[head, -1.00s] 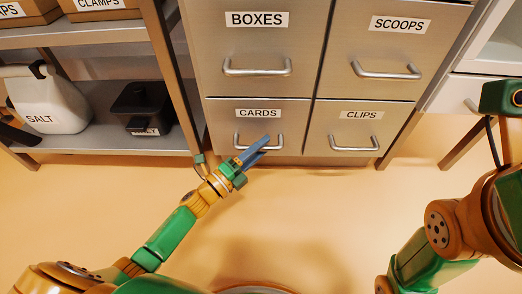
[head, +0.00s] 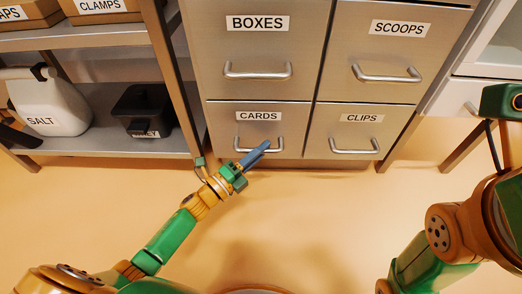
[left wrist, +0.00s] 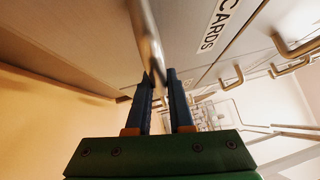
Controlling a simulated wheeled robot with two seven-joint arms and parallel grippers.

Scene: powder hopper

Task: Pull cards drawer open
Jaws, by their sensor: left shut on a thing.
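The cards drawer (head: 222,126) is the lower left drawer of the grey cabinet. Its front looks flush with the clips drawer beside it, so it appears closed. Its curved metal handle (head: 238,143) sits below the CARDS label (head: 259,116). My left gripper (head: 263,148) reaches up from the lower left and is shut on this handle, its blue fingers partly covering the bar. In the left wrist view the handle (left wrist: 149,42) runs down between the two dark fingertips (left wrist: 158,78). My right arm shows at the right edge of the head view; its fingers are not visible.
The boxes drawer (head: 222,45), scoops drawer (head: 400,50) and clips drawer (head: 322,125) adjoin and look closed. A shelf at left holds a salt jug (head: 55,105) and a dark container (head: 143,105). The floor (head: 300,215) before the cabinet is clear.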

